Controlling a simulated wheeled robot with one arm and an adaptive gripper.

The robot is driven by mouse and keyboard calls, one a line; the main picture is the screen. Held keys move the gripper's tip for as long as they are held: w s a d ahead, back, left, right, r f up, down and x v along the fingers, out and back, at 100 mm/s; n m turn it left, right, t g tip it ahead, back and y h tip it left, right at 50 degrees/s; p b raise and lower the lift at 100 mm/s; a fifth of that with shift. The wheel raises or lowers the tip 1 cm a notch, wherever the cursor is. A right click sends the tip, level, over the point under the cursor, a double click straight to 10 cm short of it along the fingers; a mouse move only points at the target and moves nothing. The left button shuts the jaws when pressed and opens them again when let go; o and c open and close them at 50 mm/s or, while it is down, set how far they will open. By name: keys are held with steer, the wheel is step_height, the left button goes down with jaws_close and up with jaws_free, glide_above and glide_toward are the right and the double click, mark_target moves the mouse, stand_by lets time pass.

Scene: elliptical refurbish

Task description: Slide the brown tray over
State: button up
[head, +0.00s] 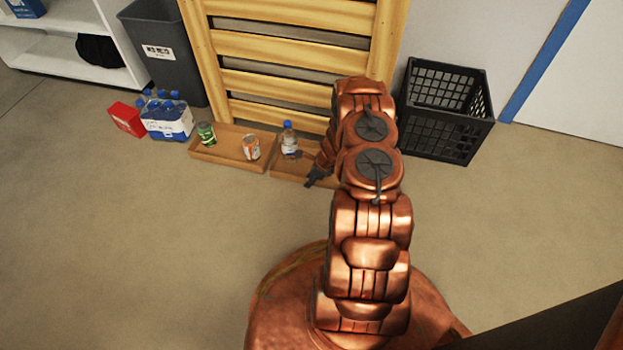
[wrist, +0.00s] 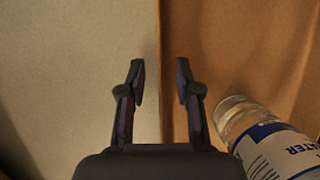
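Two shallow brown trays lie side by side on the floor in the head view. The left tray (head: 228,155) holds a green can (head: 206,134) and an orange-and-white can (head: 251,147). The right tray (head: 288,171) holds a clear water bottle (head: 289,138) with a blue cap, standing upright; my arm hides part of this tray. My gripper (head: 312,183) is at its front edge. In the wrist view my gripper (wrist: 161,68) is open and empty, its fingers on either side of the tray's edge (wrist: 165,35). The bottle (wrist: 268,145) is beside the right finger. Contact is unclear.
A wooden slatted pallet (head: 295,50) stands behind the trays. A black crate (head: 446,110) is to the right. A bottle pack (head: 167,118), a red box (head: 127,118) and a grey bin (head: 165,50) are to the left. The floor in front is clear.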

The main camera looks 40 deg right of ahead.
steer(key=shift+c, duration=0.4)
jaws_close()
steer(key=shift+s, duration=0.15)
steer(key=shift+s+d+p, duration=0.2)
steer(key=shift+s+p, duration=0.1)
steer(key=shift+s, duration=0.4)
steer(key=shift+s+d+p, duration=0.2)
steer(key=shift+s+p, duration=0.1)
steer(key=shift+s, duration=0.4)
steer(key=shift+o, duration=0.6)
jaws_free()
steer(key=shift+r, duration=0.1)
steer(key=v, duration=1.2)
